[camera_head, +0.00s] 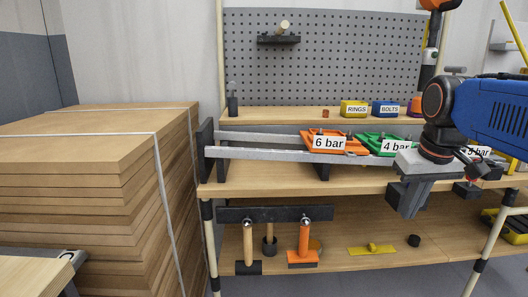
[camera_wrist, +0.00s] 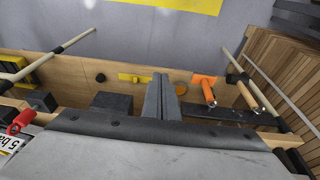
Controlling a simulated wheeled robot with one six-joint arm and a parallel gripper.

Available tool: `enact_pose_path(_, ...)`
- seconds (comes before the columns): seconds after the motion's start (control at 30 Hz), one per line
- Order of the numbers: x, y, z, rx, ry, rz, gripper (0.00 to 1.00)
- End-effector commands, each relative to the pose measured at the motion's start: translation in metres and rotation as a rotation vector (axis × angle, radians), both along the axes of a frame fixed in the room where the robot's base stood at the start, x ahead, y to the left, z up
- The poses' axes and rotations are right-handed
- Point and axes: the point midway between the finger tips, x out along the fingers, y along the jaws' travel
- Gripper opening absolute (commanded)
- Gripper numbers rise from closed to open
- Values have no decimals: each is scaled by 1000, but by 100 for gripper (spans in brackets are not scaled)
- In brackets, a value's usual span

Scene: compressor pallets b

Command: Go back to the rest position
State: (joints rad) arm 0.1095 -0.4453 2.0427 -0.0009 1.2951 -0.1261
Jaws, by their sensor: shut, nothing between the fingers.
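My gripper (camera_head: 404,210) is at the right of the head view, below my blue arm. It hangs at the front edge of the workbench (camera_head: 262,180). Its dark fingers point down, and nothing shows between them. In the wrist view the fingers (camera_wrist: 160,82) lie together at the middle, with the lower shelf beyond them. An orange plate marked 6 bar (camera_head: 328,142) and a green plate marked 4 bar (camera_head: 384,143) rest on the grey rail to the left of my gripper. A 5 bar label (camera_head: 480,151) shows partly behind my wrist.
Hammers (camera_head: 304,238) hang under the bench. A yellow piece (camera_head: 372,249) and a black cylinder (camera_head: 413,240) are on the lower shelf. Yellow RINGS (camera_head: 354,108) and blue BOLTS (camera_head: 386,108) bins stand on the upper shelf. A tall board stack (camera_head: 85,170) fills the left.

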Motion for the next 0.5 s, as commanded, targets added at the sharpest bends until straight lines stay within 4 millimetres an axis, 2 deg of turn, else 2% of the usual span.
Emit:
enact_pose_path(0.03,-15,6,-14,1,-16,1,0)
enact_pose_path(0.3,-78,27,-94,14,-100,-3,0)
enact_pose_path(0.5,-111,36,-143,26,-147,-5,0)
